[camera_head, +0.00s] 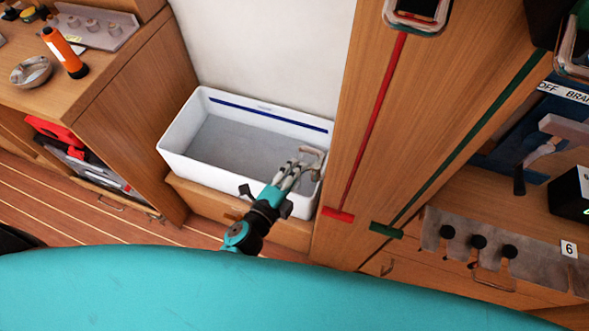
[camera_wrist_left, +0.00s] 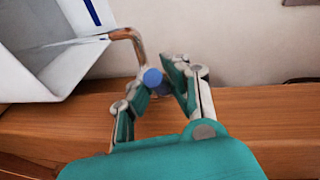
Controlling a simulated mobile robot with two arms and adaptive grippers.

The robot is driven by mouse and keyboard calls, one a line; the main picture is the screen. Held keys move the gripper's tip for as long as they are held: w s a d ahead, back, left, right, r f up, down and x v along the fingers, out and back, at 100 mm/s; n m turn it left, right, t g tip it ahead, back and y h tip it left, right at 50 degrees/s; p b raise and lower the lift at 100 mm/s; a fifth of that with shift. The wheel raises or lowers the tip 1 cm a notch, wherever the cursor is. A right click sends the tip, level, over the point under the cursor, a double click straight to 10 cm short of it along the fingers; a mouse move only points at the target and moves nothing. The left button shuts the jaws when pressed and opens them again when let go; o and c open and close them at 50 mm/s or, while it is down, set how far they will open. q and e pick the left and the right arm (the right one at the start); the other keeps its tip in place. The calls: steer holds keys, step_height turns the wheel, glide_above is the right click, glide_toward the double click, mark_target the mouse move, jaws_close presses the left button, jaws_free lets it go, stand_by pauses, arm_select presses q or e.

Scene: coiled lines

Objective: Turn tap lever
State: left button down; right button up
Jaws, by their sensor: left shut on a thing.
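The tap has a curved copper-coloured spout (camera_head: 312,151) at the right end of a white basin (camera_head: 175,152). The spout (camera_wrist_left: 134,42) also shows in the left wrist view, over the basin rim. A round blue cap (camera_wrist_left: 153,77) on the tap lever sits below the spout, between the fingers of my left gripper (camera_wrist_left: 160,88). In the head view, my left gripper (camera_head: 293,172) reaches to the tap at the basin's right front corner. It is shut on the tap lever, which the fingers mostly hide. My right gripper is not in view.
A wooden cabinet (camera_head: 132,92) stands left of the basin. A wooden panel (camera_head: 352,170) with a red line (camera_head: 376,118) and a green line (camera_head: 470,135) rises close on the right.

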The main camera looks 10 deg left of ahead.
arm_select(q)
steer(key=c, duration=1.3)
jaws_free()
steer(key=shift+s, duration=0.1)
steer(key=v, duration=1.2)
steer(key=shift+f, duration=0.1)
